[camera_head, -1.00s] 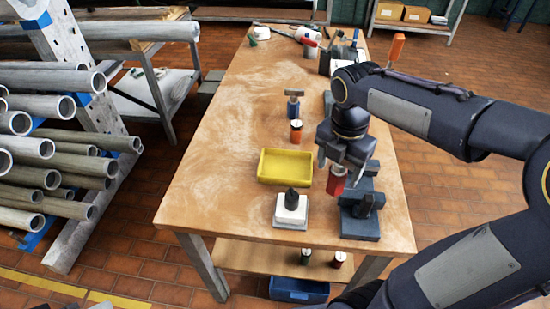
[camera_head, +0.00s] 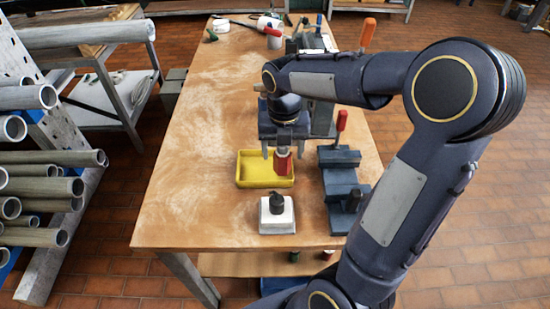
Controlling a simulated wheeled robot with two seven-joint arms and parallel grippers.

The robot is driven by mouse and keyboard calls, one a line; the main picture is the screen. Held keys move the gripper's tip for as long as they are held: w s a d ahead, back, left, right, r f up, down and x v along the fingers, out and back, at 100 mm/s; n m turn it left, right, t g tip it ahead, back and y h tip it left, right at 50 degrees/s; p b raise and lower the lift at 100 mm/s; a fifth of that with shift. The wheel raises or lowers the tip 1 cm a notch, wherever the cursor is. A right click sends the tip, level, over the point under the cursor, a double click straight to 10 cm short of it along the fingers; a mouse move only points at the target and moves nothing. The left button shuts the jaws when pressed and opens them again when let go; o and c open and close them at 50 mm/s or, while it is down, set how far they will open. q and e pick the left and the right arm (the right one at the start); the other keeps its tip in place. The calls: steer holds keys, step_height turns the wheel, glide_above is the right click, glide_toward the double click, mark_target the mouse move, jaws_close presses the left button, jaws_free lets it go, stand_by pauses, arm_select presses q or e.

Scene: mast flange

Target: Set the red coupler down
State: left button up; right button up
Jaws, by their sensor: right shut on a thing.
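My right gripper (camera_head: 284,151) is shut on the red coupler (camera_head: 283,165), seen as a small red cylinder below the fingers. It holds the coupler upright in front of the right part of the yellow tray (camera_head: 246,185), as seen from the head. I cannot tell whether the coupler is above the tray or touching its floor. My arm and gripper hide part of the table behind the tray. My left gripper is not in view.
A white block (camera_head: 277,221) with a dark knob stands in front of the tray. A dark blue stepped fixture (camera_head: 343,180) stands to its right, close to the gripper. Tools lie at the table's far end. The left part of the wooden table (camera_head: 191,150) is clear.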

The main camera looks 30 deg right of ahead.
mark_target(276, 161)
steer(key=shift+w+a+f, duration=0.25)
steer(key=shift+w+f, duration=0.7)
steer(key=shift+f, duration=0.2)
steer(key=shift+w+f, duration=0.2)
steer(key=shift+f, duration=1.55)
steer(key=shift+f, duration=0.15)
steer(key=o, duration=1.3)
steer(key=shift+c, duration=0.2)
